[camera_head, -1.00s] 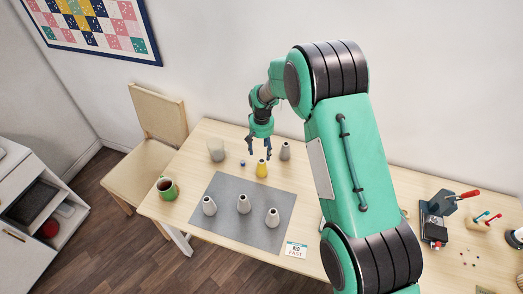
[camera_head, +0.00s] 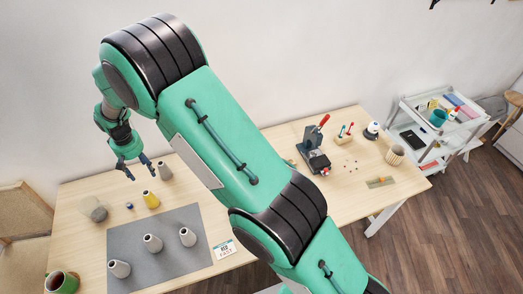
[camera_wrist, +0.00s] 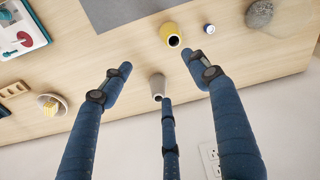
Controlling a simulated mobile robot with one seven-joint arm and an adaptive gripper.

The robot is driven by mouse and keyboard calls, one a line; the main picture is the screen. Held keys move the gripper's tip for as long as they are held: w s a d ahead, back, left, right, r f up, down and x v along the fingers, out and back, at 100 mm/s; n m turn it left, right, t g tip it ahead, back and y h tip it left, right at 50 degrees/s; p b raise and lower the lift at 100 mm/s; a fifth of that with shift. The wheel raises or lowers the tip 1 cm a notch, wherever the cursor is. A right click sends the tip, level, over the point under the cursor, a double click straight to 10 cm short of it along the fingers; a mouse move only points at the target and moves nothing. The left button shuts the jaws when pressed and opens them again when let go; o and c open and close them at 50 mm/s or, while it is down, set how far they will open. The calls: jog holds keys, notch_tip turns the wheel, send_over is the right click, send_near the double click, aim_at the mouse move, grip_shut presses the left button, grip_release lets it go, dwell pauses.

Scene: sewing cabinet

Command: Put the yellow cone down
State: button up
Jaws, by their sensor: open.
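The yellow cone (camera_head: 151,200) stands upright on the wooden table, just beyond the grey mat (camera_head: 150,266). In the wrist view the yellow cone (camera_wrist: 170,29) shows near the top, its dark top opening facing the camera. My gripper (camera_head: 137,171) is open and empty, in the air above and behind the cone. In the wrist view my gripper (camera_wrist: 158,72) has its blue fingers spread, with nothing between them touching; the yellow cone is apart from them.
A grey cone (camera_head: 165,171) stands behind the yellow one. Three grey cones, one of them the middle cone (camera_head: 153,243), stand on the mat.

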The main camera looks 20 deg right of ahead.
jog(key=s+d+r+m+t, duration=0.1)
jog(key=s+d+r, duration=0.3)
jog(key=d+r, duration=0.55)
jog(key=s+d+r+m, duration=0.1)
jog(key=s+d+r, duration=0.2)
jog(key=d+r, duration=0.65)
jog(key=s+d+r+t, duration=0.1)
jog(key=s+d+r, duration=0.3)
jog(key=d+r, duration=0.5)
jog(key=s+d+r+m+t, duration=0.1)
jog(key=s+d+r, duration=0.35)
jog(key=s, duration=0.25)
jog(key=s+d+r+m+t, duration=0.1)
jog(key=s+d+r, duration=0.35)
jog(key=s, duration=0.25)
jog(key=s+d, duration=0.3)
jog(key=s, duration=0.4)
jog(key=s+d+m+t, duration=0.1)
jog(key=s+d, duration=0.2)
jog(key=s, duration=0.4)
jog(key=shift+s+f, duration=0.2)
jog(key=shift+f, duration=0.15)
jog(key=shift+d, duration=0.1)
notch_tip(320, 180, down, 7)
jog(key=b, duration=0.7)
jog(key=shift+r, duration=0.1)
